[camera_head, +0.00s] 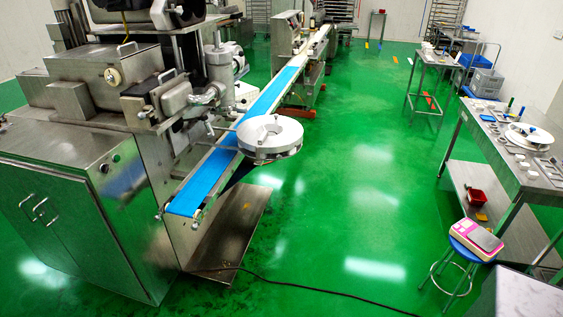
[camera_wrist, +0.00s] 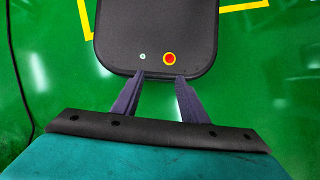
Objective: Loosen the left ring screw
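The encrusting machine (camera_head: 110,85) stands at the left in the head view, all metal, with a blue conveyor belt (camera_head: 225,150) running away from it. Metal fittings with small handles and knobs (camera_head: 168,75) sit on its front above the belt. I cannot tell which of these, if any, is the left ring screw; it is too small to make out. My gripper (camera_wrist: 160,76) shows only in the wrist view. Its two dark fingers are apart with nothing between them, far from the machine parts. They point over a dark rounded body with a red button, likely my own base.
A white round disc unit (camera_head: 270,136) juts out beside the belt. A steel table (camera_head: 510,150) with tools and a stool (camera_head: 468,262) with a pink scale (camera_head: 477,240) stand at the right. A dark cable (camera_head: 310,290) crosses the green floor. The middle aisle is free.

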